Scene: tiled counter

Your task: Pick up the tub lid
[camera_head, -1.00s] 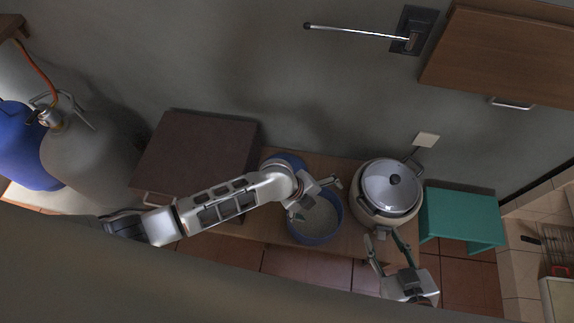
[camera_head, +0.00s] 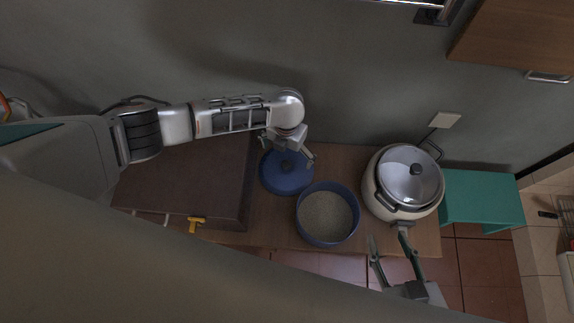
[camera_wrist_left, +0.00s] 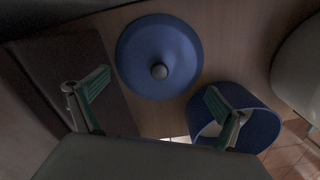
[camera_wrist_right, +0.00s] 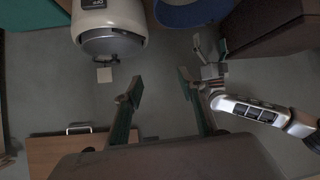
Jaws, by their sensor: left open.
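The tub lid (camera_head: 278,183) is a round blue disc with a dark knob, lying on the wooden counter behind and left of the open tub. It shows whole in the left wrist view (camera_wrist_left: 140,52), knob (camera_wrist_left: 159,71) facing up. My left gripper (camera_head: 289,155) is open and empty above the lid, its fingers (camera_wrist_left: 158,86) spread to either side of the knob's line and apart from it. The blue tub (camera_head: 327,243) holds a pale grainy filling. My right gripper (camera_head: 389,242) is open and empty in front of the cooker, away from the lid.
A white rice cooker (camera_head: 375,203) with a shiny lid stands right of the tub. A dark brown box (camera_head: 190,195) fills the left, close to the lid. A teal stool (camera_head: 482,197) stands at the right. A little bare counter shows around the lid.

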